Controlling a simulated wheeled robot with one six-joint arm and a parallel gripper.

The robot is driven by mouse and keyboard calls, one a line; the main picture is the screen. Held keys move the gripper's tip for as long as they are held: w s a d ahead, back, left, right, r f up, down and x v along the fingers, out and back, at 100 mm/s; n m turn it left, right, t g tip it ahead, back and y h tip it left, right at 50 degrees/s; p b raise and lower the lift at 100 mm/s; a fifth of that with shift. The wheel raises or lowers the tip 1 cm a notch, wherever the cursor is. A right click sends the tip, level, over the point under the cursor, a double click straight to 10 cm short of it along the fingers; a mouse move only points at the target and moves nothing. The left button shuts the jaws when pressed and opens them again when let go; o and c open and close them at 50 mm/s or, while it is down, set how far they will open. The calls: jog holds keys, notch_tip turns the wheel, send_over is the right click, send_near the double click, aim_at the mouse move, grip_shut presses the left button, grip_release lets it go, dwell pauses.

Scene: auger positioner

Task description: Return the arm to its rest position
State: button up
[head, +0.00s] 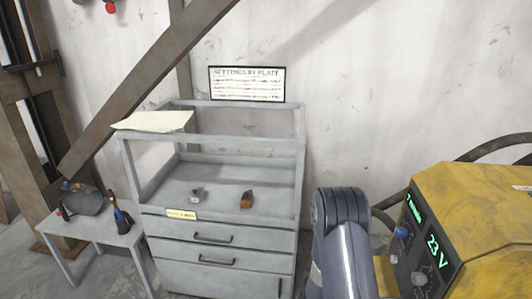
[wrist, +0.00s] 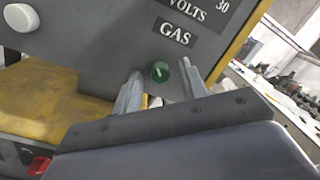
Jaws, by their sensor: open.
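My gripper (wrist: 160,90) shows in the wrist view with its two fingers apart and nothing between them. It points at the grey front panel (wrist: 110,60) of a yellow machine. A green knob (wrist: 160,71) under the word GAS sits between the fingertips in the picture; I cannot tell whether they touch it. In the head view my arm (head: 343,235) is at the lower middle, just left of the yellow machine (head: 480,215). The gripper itself is hidden in the head view.
A grey drawer cabinet (head: 228,235) with small parts on its shelf stands left of my arm. A small side table (head: 105,232) with tools and a slanted beam (head: 140,88) are further left. A framed sign (head: 247,83) hangs behind. Cables run behind the machine.

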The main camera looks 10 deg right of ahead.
jog(key=m+b, duration=0.1)
jog(key=m, duration=0.3)
jog(key=m+b, duration=0.2)
jog(key=m, duration=0.3)
jog(key=a+m+y+b, duration=0.1)
jog(key=m, duration=0.4)
jog(key=shift+w+a+r+g, duration=0.1)
jog(key=shift+w+g, duration=0.2)
jog(key=shift+g, duration=0.1)
